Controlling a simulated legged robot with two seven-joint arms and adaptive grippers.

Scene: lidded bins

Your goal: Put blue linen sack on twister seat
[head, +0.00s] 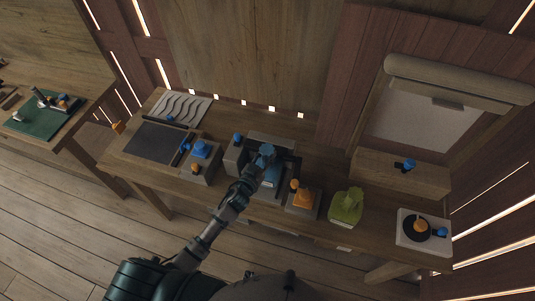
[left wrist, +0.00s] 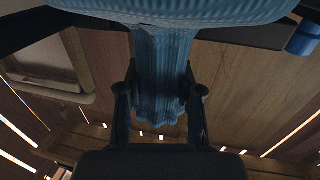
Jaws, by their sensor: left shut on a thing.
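The blue linen sack (head: 271,181) is at the grey device (head: 287,160) in the middle of the workbench. My left gripper (head: 262,160) reaches it from the front. In the left wrist view my left gripper (left wrist: 161,92) is shut on the gathered, pleated neck of the sack (left wrist: 160,60), with one dark finger on each side. The wider sack body fills the top edge of that view. The grey device may be the twister seat, but I cannot tell for sure. The sack's underside is hidden, so I cannot tell whether it touches the device. My right gripper is not in view.
A green sack (head: 346,206) stands to the right, past a box with an orange knob (head: 304,198). A pale block with a dark disc (head: 417,229) is at the right end. A box with a blue knob (head: 200,150) and a dark panel (head: 160,142) lie left.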

